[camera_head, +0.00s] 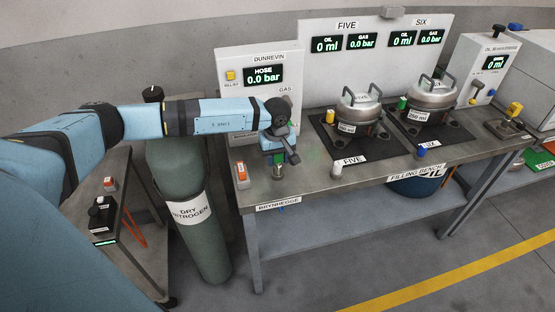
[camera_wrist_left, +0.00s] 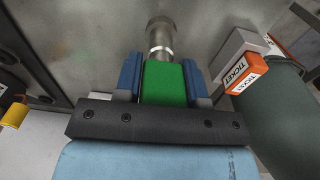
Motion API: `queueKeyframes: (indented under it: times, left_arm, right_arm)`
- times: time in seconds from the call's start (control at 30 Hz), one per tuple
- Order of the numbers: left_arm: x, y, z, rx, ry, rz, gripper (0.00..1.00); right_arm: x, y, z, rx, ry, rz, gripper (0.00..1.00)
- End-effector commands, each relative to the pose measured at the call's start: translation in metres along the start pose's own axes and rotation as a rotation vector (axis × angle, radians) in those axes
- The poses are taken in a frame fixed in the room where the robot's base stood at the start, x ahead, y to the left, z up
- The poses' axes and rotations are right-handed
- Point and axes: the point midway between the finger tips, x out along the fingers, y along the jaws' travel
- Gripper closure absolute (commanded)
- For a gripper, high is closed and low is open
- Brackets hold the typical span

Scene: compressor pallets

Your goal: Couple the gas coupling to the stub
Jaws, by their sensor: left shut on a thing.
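My left gripper (camera_head: 280,154) is over the left front of the bench. In the left wrist view its blue fingers (camera_wrist_left: 163,80) are shut on a green block, the gas coupling (camera_wrist_left: 164,86). A little of the green coupling (camera_head: 279,159) shows below the gripper in the head view. A silver cylinder, which looks like the stub (camera_wrist_left: 160,38), stands straight ahead of the coupling; it also shows under it in the head view (camera_head: 278,172). The two look in line and very close; I cannot tell whether they are joined. My right gripper is not in view.
The bench (camera_head: 310,186) bears a hose panel (camera_head: 240,61) reading 0.0 bar and two compressors, FIVE (camera_head: 358,108) and SIX (camera_head: 432,96). A pale post (camera_head: 336,171) stands right of my gripper. An orange ticket holder (camera_head: 242,173) is left. A nitrogen cylinder (camera_head: 200,235) stands beside the bench.

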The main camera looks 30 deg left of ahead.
Motion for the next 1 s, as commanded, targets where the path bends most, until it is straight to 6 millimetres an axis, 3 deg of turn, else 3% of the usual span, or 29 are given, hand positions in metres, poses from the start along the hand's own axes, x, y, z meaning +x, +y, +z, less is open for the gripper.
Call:
queueKeyframes:
  times: [0.03, 0.23, 0.53, 0.67, 0.77, 1.0]
  left_arm:
    - [0.024, -0.009, 0.01, 0.005, -0.018, -0.029, 0.61]
    - [0.024, -0.009, 0.01, 0.006, -0.018, -0.03, 0.15]
    - [0.022, -0.009, 0.009, 0.005, -0.017, -0.03, 0.15]
    - [0.012, -0.009, 0.009, 0.005, -0.015, -0.028, 0.15]
    - [-0.006, -0.009, 0.009, 0.006, -0.012, -0.024, 0.15]
    - [-0.071, -0.005, 0.009, 0.005, 0.002, -0.006, 0.15]
  right_arm:
    - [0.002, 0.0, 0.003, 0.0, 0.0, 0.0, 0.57]
    - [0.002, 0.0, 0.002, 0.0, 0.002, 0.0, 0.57]
    - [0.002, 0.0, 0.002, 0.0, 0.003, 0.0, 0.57]
    - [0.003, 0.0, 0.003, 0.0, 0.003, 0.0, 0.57]
    - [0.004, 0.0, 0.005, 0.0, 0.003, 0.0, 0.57]
    - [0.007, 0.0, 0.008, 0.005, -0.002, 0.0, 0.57]
